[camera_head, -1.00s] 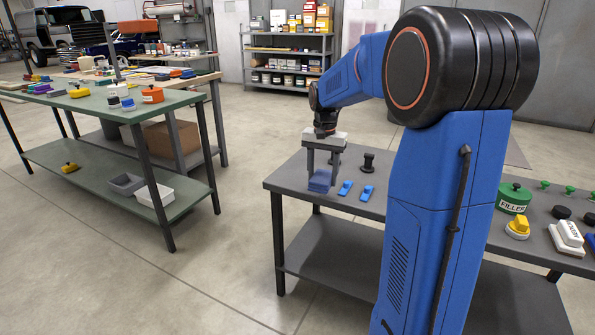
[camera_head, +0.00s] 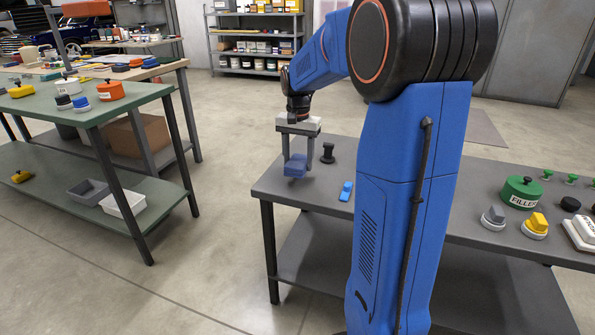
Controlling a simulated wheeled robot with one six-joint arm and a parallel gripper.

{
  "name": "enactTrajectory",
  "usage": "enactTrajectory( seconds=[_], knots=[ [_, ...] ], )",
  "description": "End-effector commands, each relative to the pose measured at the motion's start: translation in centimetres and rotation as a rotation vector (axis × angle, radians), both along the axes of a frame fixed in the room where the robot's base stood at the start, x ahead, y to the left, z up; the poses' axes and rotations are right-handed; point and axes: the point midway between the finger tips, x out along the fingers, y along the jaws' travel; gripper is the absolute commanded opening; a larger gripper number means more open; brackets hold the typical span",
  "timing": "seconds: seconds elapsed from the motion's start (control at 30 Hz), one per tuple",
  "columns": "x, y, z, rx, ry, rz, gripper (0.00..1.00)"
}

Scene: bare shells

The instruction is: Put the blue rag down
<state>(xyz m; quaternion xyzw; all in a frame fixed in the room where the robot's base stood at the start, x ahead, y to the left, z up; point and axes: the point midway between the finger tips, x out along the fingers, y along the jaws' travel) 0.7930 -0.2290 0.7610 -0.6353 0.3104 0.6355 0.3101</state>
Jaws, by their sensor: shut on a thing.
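The blue rag (camera_head: 295,167) is a small folded cloth block. My gripper (camera_head: 297,163) is shut on it, with the fingers pointing down on either side. The rag is over the left end of the grey table (camera_head: 305,194). It looks raised a little above the top, though the exact gap is hard to judge. A bright blue small object (camera_head: 346,191) lies on the table to the right of the rag. A black knob-like piece (camera_head: 327,152) stands just behind.
The green table (camera_head: 135,112) at left holds an orange pot (camera_head: 110,91) and other items. Floor lies between the tables. A green filler tin (camera_head: 520,192), a grey-topped piece (camera_head: 493,218) and a yellow-topped piece (camera_head: 535,226) stand on the grey table at right.

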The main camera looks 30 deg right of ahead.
Motion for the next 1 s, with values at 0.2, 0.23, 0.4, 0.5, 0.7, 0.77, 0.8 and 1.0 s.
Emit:
enactTrajectory(
  seconds=[0.2, 0.23, 0.4, 0.5, 0.7, 0.77, 0.8, 1.0],
  knots=[
    [-0.1, 0.0, -1.6, 0.0, 0.001, 0.0, 0.33],
    [-0.1, 0.0, -2.0, 0.001, 0.002, 0.0, 0.33],
    [-0.1, 0.0, -3.9, 0.001, 0.002, 0.0, 0.33],
    [0.0, 0.0, -4.0, 0.0, 0.0, 0.0, 0.33],
    [0.0, 0.0, -4.1, 0.0, 0.0, 0.0, 0.33],
    [0.0, 0.0, -4.2, 0.0, 0.0, 0.0, 0.33],
    [0.0, 0.0, -4.2, 0.0, 0.0, 0.0, 0.56],
    [0.0, 0.0, -4.2, 0.0, 0.0, 0.0, 0.7]
  ],
)
